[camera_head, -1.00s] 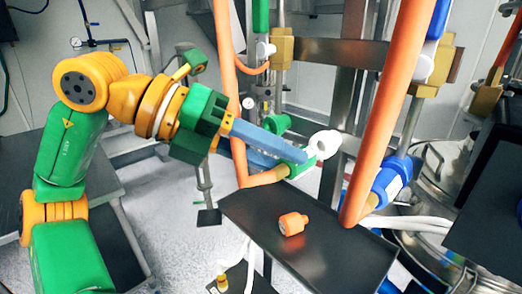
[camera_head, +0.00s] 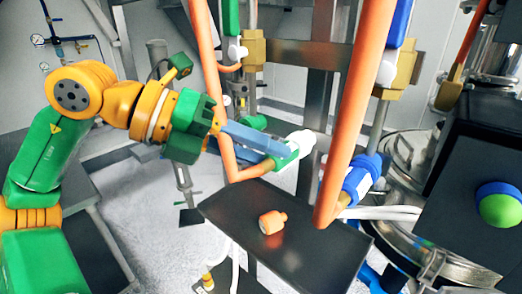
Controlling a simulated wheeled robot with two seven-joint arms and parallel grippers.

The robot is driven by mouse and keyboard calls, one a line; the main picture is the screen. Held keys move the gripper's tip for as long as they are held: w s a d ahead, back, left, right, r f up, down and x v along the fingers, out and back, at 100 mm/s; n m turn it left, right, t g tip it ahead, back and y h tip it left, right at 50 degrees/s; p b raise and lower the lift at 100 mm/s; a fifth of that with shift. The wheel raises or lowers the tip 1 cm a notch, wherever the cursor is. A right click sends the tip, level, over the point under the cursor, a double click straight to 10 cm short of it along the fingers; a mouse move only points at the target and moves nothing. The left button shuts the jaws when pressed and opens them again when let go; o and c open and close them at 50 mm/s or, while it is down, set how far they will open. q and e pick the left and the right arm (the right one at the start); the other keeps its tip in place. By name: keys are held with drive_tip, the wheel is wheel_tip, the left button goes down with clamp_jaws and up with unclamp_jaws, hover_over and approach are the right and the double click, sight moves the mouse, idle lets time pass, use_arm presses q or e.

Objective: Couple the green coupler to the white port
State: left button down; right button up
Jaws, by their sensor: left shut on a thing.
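The green coupler (camera_head: 288,160) is at the end of an orange hose (camera_head: 247,172), above the back edge of a dark shelf. My left gripper (camera_head: 277,154) reaches in from the left and its blue fingers are shut on the coupler. The white port (camera_head: 303,140) is right at the coupler's upper right end. The two look touching or nearly so, and I cannot tell whether they are joined. The fingers hide part of the coupler. My right gripper is not in view.
An orange cap-like piece (camera_head: 272,222) lies on the dark shelf (camera_head: 310,250). A thick orange hose (camera_head: 350,110) hangs to the right, ending at a blue coupler (camera_head: 362,180). A metal vessel (camera_head: 405,160) and a black box (camera_head: 480,160) stand at the right.

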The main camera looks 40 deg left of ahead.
use_arm(q)
drive_tip(key=shift+c, duration=2.4)
unclamp_jaws()
